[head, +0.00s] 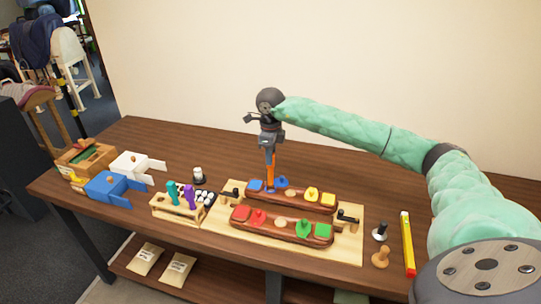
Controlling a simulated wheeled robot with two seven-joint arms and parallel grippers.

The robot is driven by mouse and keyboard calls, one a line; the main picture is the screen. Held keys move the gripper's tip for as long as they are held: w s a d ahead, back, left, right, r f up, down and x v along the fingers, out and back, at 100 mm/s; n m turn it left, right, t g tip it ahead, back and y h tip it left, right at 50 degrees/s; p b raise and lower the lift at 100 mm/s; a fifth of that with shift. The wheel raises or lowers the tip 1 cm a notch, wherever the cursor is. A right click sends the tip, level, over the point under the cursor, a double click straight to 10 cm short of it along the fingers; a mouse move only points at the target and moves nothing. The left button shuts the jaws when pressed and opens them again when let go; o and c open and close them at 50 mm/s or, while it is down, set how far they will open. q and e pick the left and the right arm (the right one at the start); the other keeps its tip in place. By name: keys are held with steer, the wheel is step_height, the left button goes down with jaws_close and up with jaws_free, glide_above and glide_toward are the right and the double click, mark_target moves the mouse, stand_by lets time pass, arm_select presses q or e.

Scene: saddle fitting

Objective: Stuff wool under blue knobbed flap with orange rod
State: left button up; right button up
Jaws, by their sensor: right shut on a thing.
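My right gripper (270,148) is shut on an upright orange rod (270,173) above the back padded panel. The rod's lower end is at or close to the blue flap area; I cannot tell whether it touches. A blue flap (255,185) shows just left of the rod, and a blue knobbed piece (282,182) just right of it. The back panel (320,207) is brown and also carries yellow pieces. A pale tuft that may be wool (281,192) is by the blue flaps. My left gripper is not in view.
A front brown panel (283,229) with red and green flaps lies on the same pale board (345,246). Blue (107,187) and white (130,164) boxes and a tool rack (178,207) stand left. Stamps (381,257) and a yellow-red level (407,243) lie right.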

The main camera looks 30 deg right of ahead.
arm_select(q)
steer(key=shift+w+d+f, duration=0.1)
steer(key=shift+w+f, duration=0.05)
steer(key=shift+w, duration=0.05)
arm_select(e)
steer(key=shift+f, duration=0.2)
arm_select(q)
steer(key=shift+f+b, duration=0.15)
steer(key=shift+b, duration=0.2)
arm_select(e)
steer(key=shift+f, duration=0.2)
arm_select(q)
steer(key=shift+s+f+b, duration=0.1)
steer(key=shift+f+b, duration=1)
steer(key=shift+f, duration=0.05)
arm_select(e)
steer(key=shift+f, duration=1.25)
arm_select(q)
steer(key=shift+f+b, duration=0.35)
arm_select(e)
steer(key=shift+f, duration=0.1)
steer(key=shift+r+p, duration=1.1)
steer(key=shift+r, duration=2.95)
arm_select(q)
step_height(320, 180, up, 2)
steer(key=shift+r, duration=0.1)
